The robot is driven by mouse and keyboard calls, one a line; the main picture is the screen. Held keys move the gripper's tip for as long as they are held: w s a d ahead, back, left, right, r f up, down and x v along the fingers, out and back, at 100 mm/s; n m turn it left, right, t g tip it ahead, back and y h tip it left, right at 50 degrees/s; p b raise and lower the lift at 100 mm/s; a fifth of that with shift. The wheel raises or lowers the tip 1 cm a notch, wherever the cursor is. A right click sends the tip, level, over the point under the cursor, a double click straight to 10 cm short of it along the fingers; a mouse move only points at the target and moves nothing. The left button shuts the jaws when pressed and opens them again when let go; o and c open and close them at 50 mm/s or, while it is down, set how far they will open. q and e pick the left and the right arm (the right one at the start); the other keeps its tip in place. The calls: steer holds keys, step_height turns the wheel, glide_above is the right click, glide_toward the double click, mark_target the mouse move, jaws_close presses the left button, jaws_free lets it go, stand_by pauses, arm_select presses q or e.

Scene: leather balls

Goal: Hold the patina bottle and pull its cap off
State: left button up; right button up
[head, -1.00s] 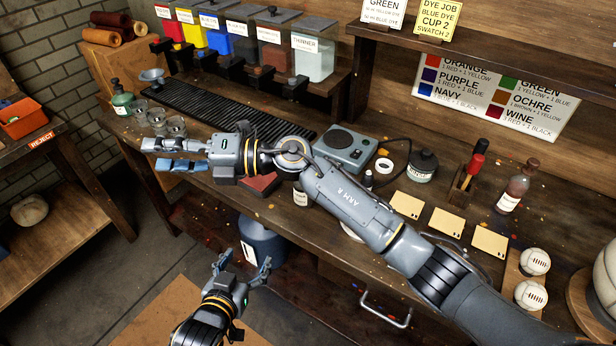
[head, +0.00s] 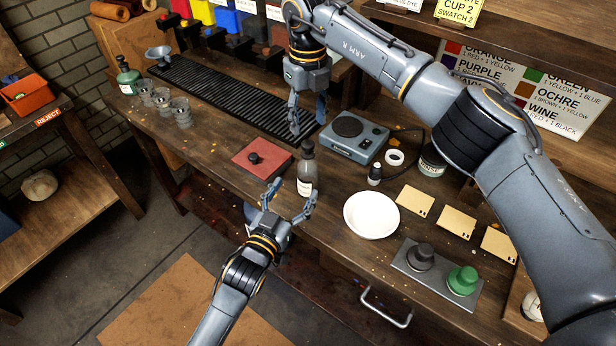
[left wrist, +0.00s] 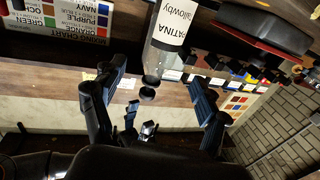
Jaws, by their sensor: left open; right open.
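The patina bottle (head: 305,184) stands upright near the front edge of the bench. It is grey with a white label and a dark cap (head: 307,147). My left gripper (head: 291,197) is open at the bench edge, its fingers spread just in front of the bottle. In the left wrist view the bottle's PATINA label (left wrist: 171,32) appears upside down, beyond my open fingers (left wrist: 158,78); I cannot tell whether they touch it. My right gripper (head: 307,117) is open and points down, above and slightly behind the cap.
A red pad (head: 270,168) with a black knob lies left of the bottle, and a white dish (head: 371,222) lies to the right. A grey scale (head: 368,148) and a small dark bottle (head: 375,173) stand behind. A tray (head: 460,300) with dark and green pieces is further right.

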mark_target(304, 176)
arm_select(q)
steer(key=x, duration=0.8)
steer(key=shift+w, duration=0.1)
